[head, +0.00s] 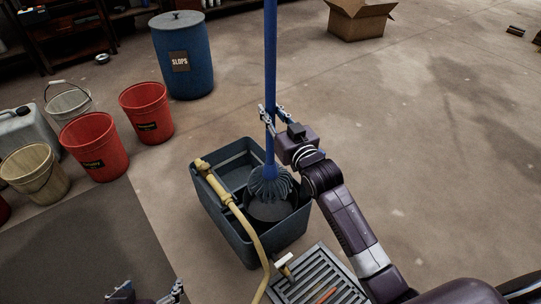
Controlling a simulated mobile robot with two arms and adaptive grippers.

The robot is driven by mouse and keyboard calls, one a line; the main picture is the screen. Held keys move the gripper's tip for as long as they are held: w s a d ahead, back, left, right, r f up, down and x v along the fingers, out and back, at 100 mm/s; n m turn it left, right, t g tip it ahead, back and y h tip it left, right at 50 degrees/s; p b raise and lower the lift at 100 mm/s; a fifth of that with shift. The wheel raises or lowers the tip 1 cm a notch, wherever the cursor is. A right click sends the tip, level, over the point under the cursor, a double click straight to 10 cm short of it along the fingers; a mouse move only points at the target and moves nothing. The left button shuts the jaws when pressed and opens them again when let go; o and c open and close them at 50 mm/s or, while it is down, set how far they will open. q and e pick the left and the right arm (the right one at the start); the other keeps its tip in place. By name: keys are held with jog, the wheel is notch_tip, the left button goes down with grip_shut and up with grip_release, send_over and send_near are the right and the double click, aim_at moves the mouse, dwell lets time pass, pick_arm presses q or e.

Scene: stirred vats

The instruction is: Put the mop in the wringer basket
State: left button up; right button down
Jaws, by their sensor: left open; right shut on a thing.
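The mop (270,80) has a blue handle and a grey-blue stringy head (270,185), and it stands nearly upright. My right gripper (271,117) is shut on the handle a little above the head. The mop head is over or partly in the round dark wringer basket (272,211) in the dark grey bucket (219,221); I cannot tell whether it touches the basket's bottom. My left gripper (147,292) is open and empty at the bottom edge, left of the bucket and well apart from it.
A yellow hose (243,222) with a nozzle lies over the bucket's left part. A floor grate (318,284) is at its front right. Red buckets (94,147), a pale bucket (36,174) and a blue slops barrel (183,56) stand left.

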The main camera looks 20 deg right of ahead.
pick_arm(q)
jog(key=w+d+r+t+h+b, duration=0.2)
jog(key=w+d+r+t, duration=0.1)
jog(key=w+r+t, duration=0.45)
pick_arm(e)
send_over(272, 153)
jog(key=w, duration=0.1)
notch_tip(272, 153, down, 6)
notch_tip(272, 153, down, 5)
jog(key=shift+w+r+b, duration=0.15)
jog(key=shift+b, duration=0.8)
notch_tip(272, 153, down, 4)
jog(key=shift+r+b, duration=0.2)
jog(key=shift+b, duration=0.55)
pick_arm(q)
notch_tip(272, 153, up, 19)
jog(key=d+t+h, duration=0.2)
jog(key=t+h, duration=0.1)
jog(key=t, duration=0.4)
jog(key=shift+d+m, duration=0.2)
jog(key=shift+m, duration=0.2)
jog(key=shift+r+t, duration=0.2)
jog(key=shift+t, duration=0.05)
pick_arm(e)
jog(key=shift+f, duration=0.15)
